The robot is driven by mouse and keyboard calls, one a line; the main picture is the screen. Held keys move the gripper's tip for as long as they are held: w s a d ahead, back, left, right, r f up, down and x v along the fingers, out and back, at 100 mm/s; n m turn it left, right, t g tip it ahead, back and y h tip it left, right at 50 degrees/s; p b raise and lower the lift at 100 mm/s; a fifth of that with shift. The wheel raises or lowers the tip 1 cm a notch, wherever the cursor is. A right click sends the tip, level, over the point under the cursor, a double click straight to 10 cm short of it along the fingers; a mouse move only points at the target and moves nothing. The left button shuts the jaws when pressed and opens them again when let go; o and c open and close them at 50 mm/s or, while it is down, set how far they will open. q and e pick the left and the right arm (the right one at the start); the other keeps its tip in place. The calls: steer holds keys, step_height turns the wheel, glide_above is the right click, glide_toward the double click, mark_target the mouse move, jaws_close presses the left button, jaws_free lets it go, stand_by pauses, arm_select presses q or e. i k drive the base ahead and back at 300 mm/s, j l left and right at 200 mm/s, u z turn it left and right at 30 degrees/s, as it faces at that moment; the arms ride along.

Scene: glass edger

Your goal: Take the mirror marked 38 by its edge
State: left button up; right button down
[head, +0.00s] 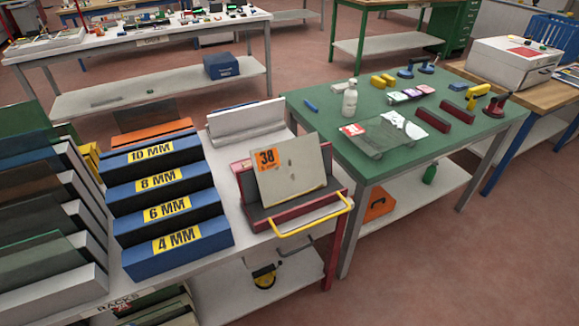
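The mirror marked 38 (300,178) is a pale, greyish plate with a speckled face and an orange label reading 38 at its upper left. It stands tilted back in a red holder (262,225) with a dark bed and a yellow bar handle (315,217) at the front. Its top and right edges are clear of other things. Its lower edge rests in or on the holder; the exact contact is hard to tell. Neither of my grippers shows in the head view.
Left of the mirror is a blue stepped rack (190,238) labelled 10, 8, 6 and 4 MM. A white rack (245,120) stands behind. The green table (470,150) at the right holds a white bottle (350,98), clear sheet and tools. Red floor (480,270) is open at front right.

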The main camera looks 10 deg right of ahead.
mark_target(287, 170)
steer(key=i+l, duration=0.25)
steer(key=l, duration=0.15)
steer(key=i+l, duration=0.25)
steer(key=l, duration=0.15)
steer(key=i+l, duration=0.25)
steer(key=l, duration=0.15)
steer(key=i+l, duration=0.25)
steer(key=l, duration=0.15)
steer(key=u, duration=1.2)
